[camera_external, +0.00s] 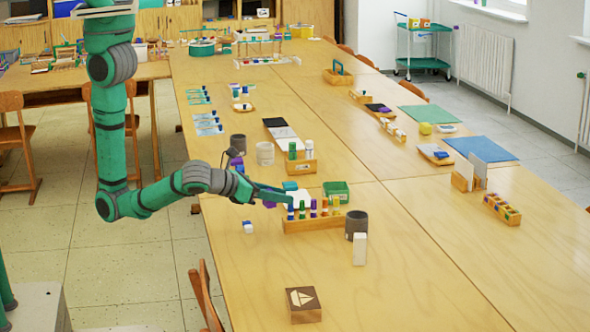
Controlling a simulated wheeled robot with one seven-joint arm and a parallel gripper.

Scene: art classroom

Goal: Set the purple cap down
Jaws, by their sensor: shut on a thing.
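My gripper (280,197) reaches from the left over the long wooden table (370,285). It is shut on a small purple piece, which seems to be the purple cap (270,204); it shows at the fingers. The fingers and the small size hide its exact shape. A wooden rack (312,224) stands just right of and in front of the fingertips. I cannot tell how high the cap is above the table.
A dark grey cup (356,224) and a white upright block (360,249) stand right of the rack. A green box (336,191) is behind it. A small white-and-blue item (248,227) lies left. Table between is clear.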

